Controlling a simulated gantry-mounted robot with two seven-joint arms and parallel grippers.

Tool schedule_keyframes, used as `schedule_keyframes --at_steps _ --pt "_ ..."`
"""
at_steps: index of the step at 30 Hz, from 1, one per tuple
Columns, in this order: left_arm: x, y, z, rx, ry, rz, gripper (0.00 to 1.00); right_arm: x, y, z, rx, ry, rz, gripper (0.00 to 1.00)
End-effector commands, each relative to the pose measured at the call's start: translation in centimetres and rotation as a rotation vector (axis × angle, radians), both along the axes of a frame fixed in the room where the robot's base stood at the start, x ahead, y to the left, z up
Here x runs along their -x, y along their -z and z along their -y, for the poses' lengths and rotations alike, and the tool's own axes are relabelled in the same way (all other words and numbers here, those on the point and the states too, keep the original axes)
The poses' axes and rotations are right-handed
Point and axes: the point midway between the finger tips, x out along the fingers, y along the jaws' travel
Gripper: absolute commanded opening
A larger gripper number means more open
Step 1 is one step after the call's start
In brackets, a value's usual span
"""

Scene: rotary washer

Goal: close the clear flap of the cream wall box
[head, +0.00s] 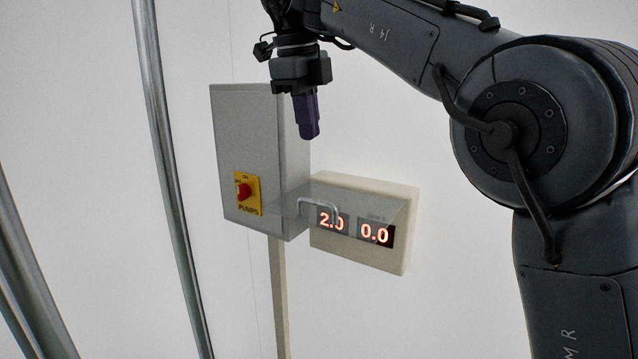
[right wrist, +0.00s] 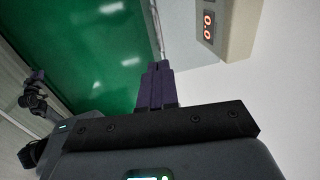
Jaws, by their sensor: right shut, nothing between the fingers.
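The cream wall box (head: 362,262) hangs on the white wall, with lit displays reading 2.0 and 0.0. Its clear flap (head: 358,207) stands out from the box front, open, with a pale bent handle (head: 318,201) at its outer side. My right gripper (head: 308,132) points down above and left of the cream box, apart from the flap. Its purple fingers are shut and empty. In the right wrist view the fingers (right wrist: 155,82) point toward a green surface, and the cream box (right wrist: 238,28) is at upper right. A small dark shape with a purplish tip, seemingly my left gripper (right wrist: 37,75), is at far left.
A grey box (head: 262,130) with a red knob on a yellow plate (head: 247,193) stands directly left of the cream box. A metal post (head: 168,160) rises further left.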

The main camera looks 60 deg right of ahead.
Motion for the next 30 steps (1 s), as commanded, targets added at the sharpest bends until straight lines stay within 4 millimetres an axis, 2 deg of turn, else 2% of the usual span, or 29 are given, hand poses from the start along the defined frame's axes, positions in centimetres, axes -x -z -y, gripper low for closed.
schedule_keyframes --at_steps 16,24,30 --pt "0.0 0.1 0.0 0.0 0.0 0.0 0.37 0.1 5.3 1.0 -0.003 -0.003 0.0 0.0" --pt "0.0 -0.1 0.0 0.0 0.001 -0.001 0.37 0.3 9.6 1.8 0.002 0.001 -0.003 0.0" --pt "0.0 -0.2 0.0 0.0 0.001 0.0 0.37 0.3 11.0 2.1 0.002 0.0 -0.001 0.0"
